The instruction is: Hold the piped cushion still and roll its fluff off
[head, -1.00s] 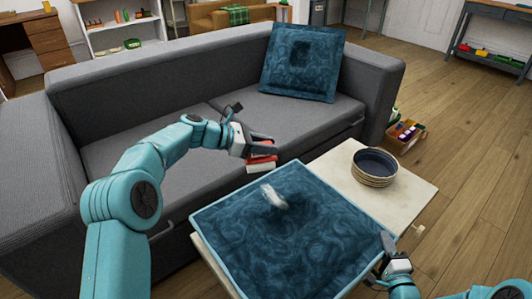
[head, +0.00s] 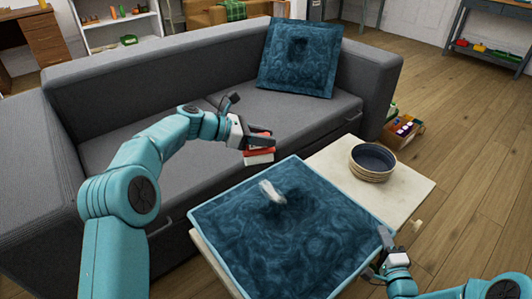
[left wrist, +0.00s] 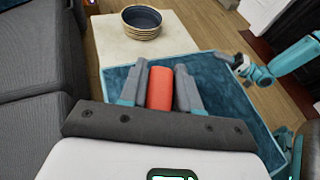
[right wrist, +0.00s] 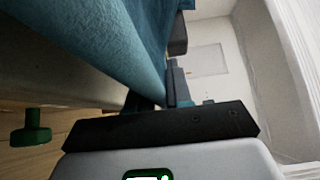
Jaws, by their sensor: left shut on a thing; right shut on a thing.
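The piped cushion (head: 310,225) lies flat, dark blue with a lighter edge, on a low pale table. A white tuft of fluff (head: 272,192) sits on its upper left part, above a darker dent. My left gripper (head: 262,143) is shut on a red and white roller (head: 259,155), held above and beyond the cushion's far left edge. The roller's red part (left wrist: 159,88) shows between the fingers in the left wrist view. My right gripper (head: 384,245) is shut on the cushion's right corner. In the right wrist view the cushion (right wrist: 95,45) hides part of the fingers.
A striped bowl (head: 372,162) stands on the bare part of the table (head: 400,200), behind the cushion. A grey sofa (head: 180,120) runs along the left and back, with a similar blue cushion (head: 300,70) on it. A wooden box (head: 402,130) stands on the floor.

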